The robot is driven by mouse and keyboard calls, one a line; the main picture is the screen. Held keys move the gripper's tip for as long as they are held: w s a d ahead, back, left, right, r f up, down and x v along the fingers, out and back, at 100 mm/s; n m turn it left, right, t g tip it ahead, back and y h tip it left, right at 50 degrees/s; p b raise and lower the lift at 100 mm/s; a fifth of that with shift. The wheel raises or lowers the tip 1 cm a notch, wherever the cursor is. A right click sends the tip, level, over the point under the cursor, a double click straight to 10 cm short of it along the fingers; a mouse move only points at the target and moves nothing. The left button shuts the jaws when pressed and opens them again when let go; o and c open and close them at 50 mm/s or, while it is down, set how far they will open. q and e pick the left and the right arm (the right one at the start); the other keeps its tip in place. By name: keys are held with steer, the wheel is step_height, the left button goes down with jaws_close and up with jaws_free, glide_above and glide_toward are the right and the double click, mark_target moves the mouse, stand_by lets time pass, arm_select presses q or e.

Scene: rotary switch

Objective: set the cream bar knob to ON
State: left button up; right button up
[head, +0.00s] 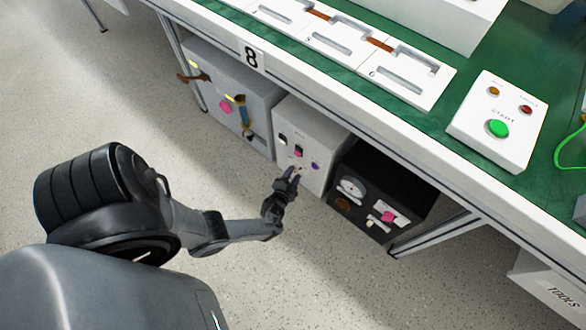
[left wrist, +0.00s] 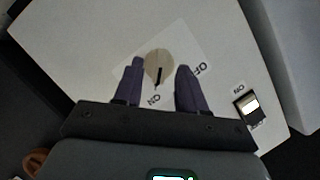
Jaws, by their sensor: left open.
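The cream bar knob (left wrist: 158,66) sits on the light front panel of a box in the left wrist view. Its dark pointer line points down in that picture, towards the ON label (left wrist: 153,99); the OFF label (left wrist: 197,68) is to its right. My left gripper (left wrist: 160,84) is open, with one purple finger on each side of the knob's lower part. The left finger is close to the knob, and a gap shows on the right; contact cannot be told. In the head view my left gripper (head: 292,176) is at the panel and largely hides the knob. My right gripper is not in view.
A rocker switch (left wrist: 246,106) is right of the knob in the wrist view. The bench edge (head: 350,115) overhangs the boxes.

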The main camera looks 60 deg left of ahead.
arm_select(q)
steer(key=p+v, duration=0.4)
steer(key=v, duration=0.6)
steer(key=shift+s+d+p, duration=0.25)
steer(key=shift+s+p, duration=0.05)
steer(key=shift+p, duration=0.05)
steer(key=shift+r, duration=0.15)
